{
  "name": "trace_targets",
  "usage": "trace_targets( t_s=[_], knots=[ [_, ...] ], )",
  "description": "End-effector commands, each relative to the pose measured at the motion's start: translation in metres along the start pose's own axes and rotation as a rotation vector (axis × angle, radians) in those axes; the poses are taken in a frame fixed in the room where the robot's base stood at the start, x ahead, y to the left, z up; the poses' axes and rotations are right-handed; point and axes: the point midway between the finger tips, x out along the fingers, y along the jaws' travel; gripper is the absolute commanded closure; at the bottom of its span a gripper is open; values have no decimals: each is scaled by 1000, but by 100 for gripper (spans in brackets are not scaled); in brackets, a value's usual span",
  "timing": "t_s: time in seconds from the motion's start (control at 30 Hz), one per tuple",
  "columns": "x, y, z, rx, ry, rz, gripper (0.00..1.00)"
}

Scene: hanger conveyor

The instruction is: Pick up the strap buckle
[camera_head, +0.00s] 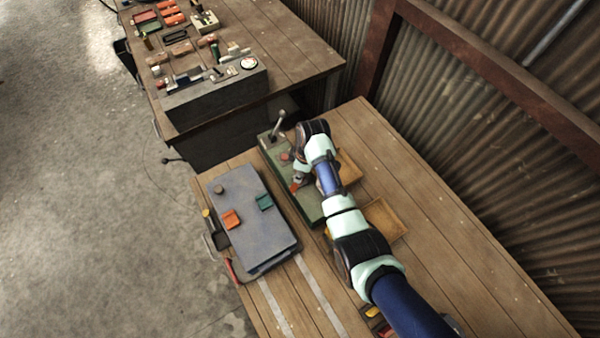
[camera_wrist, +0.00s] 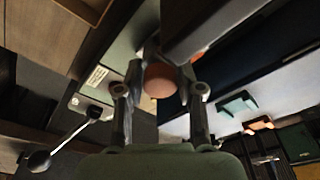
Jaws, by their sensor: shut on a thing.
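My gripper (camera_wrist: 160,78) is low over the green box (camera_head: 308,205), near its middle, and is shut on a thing. In the wrist view a dark grey piece (camera_wrist: 205,25) with orange at its lower edge lies at the fingertips. I take it for the strap buckle, but its shape is cut off by the frame. A round orange-brown thing (camera_wrist: 160,80) shows between the two fingers. In the head view a small red-orange bit (camera_head: 295,187) shows by the gripper, and my arm hides much of this spot.
The green box has a lever (camera_head: 279,122) at its far end. Wooden trays (camera_head: 383,219) lie right of the box. The bench's right side is clear.

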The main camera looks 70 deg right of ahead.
Motion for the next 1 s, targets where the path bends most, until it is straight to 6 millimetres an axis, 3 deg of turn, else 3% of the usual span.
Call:
trace_targets(
  t_s=[0.17, 0.57, 0.67, 0.8, 1.0],
  knots=[
    [-28, 1, -5, 0, 3, 5, 100],
    [-162, 1, -25, 0, 4, 5, 100],
    [-184, 0, -28, 0, 1, 0, 100],
    [-195, 0, -29, 0, 1, 0, 100],
    [-195, 0, -30, 0, 1, 1, 100]
  ],
)
